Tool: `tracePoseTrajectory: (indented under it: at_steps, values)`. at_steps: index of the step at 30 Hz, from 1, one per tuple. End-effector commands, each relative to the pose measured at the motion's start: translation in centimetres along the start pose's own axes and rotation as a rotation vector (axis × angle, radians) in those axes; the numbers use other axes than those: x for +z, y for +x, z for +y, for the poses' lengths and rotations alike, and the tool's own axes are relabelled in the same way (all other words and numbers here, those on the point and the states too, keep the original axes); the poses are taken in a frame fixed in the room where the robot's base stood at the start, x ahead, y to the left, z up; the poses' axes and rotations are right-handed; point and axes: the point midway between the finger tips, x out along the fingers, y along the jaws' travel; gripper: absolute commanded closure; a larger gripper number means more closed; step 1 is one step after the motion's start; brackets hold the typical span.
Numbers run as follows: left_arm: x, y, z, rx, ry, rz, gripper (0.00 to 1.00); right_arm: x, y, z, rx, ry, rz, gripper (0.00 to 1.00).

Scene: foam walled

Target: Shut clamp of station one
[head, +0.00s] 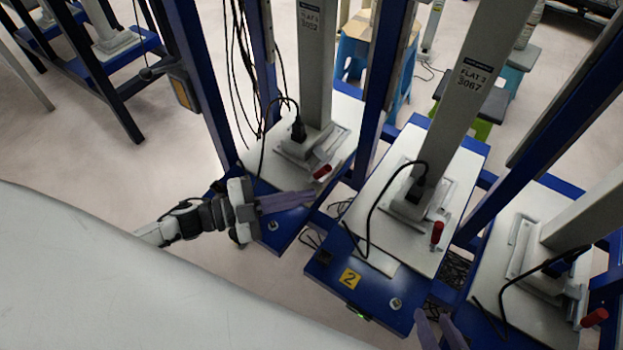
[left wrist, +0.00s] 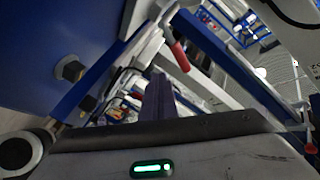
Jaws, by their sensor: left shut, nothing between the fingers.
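The clamp of the left station shows its red handle (head: 322,172) at the foot of the grey column (head: 314,70), on a white plate. I take this as station one, since the station to its right bears a yellow "2" label (head: 349,278); its own number is not visible. My left gripper (head: 312,198) is shut and empty, its purple fingers just in front of and below that handle. In the left wrist view a red handle (left wrist: 180,55) stands just beyond the fingers (left wrist: 158,100). My right gripper (head: 439,322) shows only two separated purple fingertips at the bottom edge.
Station two has its own red handle (head: 437,233), and a third station at right has another (head: 594,317). Blue upright posts (head: 375,90) stand between stations. Black cables (head: 372,215) loop over the plates. Open floor (head: 110,170) lies to the left.

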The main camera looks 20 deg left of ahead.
Motion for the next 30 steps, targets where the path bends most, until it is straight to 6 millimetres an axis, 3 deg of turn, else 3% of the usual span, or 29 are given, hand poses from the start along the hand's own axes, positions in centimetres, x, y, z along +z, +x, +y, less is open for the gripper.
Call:
tracePoseTrajectory:
  at_steps: [3, 6, 9, 12, 16, 20, 30]
  values:
    - [-2.2, -0.8, 2.2, 0.051, 0.405, -0.072, 1.00, -0.7, -0.2, 0.0, 0.001, -0.005, 0.005, 0.69]
    - [-3.1, -1.8, 2.5, 0.092, 0.741, -0.144, 1.00, -0.9, -0.2, 0.0, 0.002, -0.009, 0.005, 0.69]
    - [-3.5, -2.8, 2.1, 0.129, 0.995, -0.203, 1.00, -0.8, -0.2, 0.0, 0.003, -0.011, 0.001, 0.69]
    - [-3.8, -3.4, 1.6, 0.153, 1.142, -0.237, 1.00, -0.7, -0.2, 0.1, 0.004, -0.012, -0.002, 0.69]
    - [-3.5, -2.9, 1.4, 0.162, 1.195, -0.250, 1.00, -0.6, -0.1, 0.1, 0.004, -0.013, -0.004, 0.69]
    - [-3.0, -1.1, 1.3, 0.160, 1.194, -0.248, 1.00, -0.5, -0.1, 0.1, 0.004, -0.013, -0.004, 0.69]
    - [-1.1, 5.9, 1.3, 0.159, 1.191, -0.247, 1.00, 0.0, 0.0, 0.1, 0.003, -0.009, -0.008, 0.69]
